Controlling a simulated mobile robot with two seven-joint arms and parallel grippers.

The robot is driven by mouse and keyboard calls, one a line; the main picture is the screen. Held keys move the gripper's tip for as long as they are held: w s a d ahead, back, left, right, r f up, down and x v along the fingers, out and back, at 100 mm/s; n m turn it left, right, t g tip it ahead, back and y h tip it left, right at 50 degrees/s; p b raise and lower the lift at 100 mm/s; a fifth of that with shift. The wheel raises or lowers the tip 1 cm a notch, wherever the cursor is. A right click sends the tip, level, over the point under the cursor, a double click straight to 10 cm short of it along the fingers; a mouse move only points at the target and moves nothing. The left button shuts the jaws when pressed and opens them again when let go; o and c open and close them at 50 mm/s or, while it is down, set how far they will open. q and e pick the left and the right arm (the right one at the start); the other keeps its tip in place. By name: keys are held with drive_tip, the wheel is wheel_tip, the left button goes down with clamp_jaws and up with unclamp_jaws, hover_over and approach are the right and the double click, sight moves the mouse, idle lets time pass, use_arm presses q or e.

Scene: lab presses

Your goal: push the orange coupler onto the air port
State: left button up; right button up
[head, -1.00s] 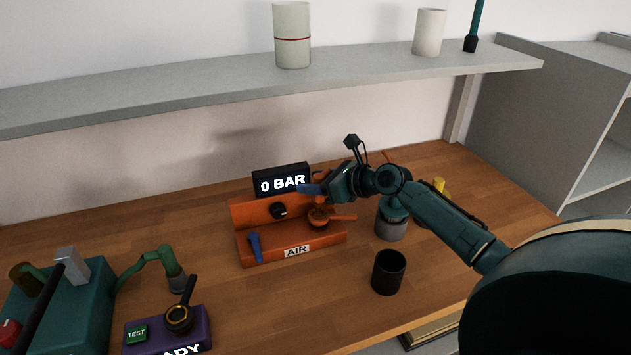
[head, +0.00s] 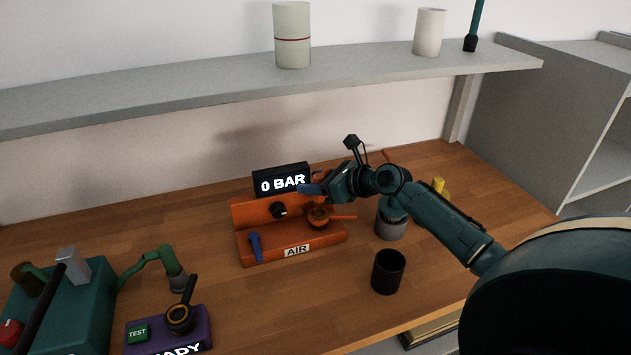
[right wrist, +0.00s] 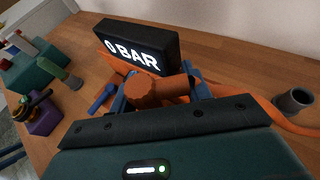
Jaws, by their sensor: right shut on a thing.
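The orange coupler (right wrist: 155,90) sits between the blue fingers of my right gripper (right wrist: 160,92) in the right wrist view. In the head view the coupler (head: 318,217) shows below my right gripper (head: 314,197), in front of the air station's upright. The orange air station (head: 262,217) has an AIR label, a blue lever (head: 256,246) and a display (head: 281,181) reading 0 BAR. A round black fitting (head: 279,210), apparently the air port, is on the upright, left of the coupler and apart from it. The fitting is hidden in the wrist view. My left gripper is not in view.
An orange hose (right wrist: 270,117) runs right from the coupler. A black cup (head: 388,272) and a grey cylinder (head: 391,228) stand right of the station. A purple unit (head: 170,330) and a teal machine (head: 75,305) are at left. A shelf (head: 200,95) spans the wall above.

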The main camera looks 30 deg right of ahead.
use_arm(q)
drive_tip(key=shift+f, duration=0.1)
use_arm(e)
drive_tip(key=shift+f, duration=0.5)
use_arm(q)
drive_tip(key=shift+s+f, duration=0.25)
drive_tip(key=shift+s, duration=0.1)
use_arm(e)
drive_tip(key=shift+s+f, duration=0.1)
drive_tip(key=shift+f, duration=0.4)
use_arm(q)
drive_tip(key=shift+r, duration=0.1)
use_arm(e)
drive_tip(key=shift+r, duration=0.2)
drive_tip(key=shift+r, duration=0.3)
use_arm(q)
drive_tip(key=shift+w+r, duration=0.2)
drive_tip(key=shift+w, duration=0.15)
use_arm(e)
drive_tip(key=shift+r, duration=0.1)
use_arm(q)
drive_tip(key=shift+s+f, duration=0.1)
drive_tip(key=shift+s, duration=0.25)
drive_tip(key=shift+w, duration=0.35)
use_arm(e)
drive_tip(key=shift+f, duration=0.55)
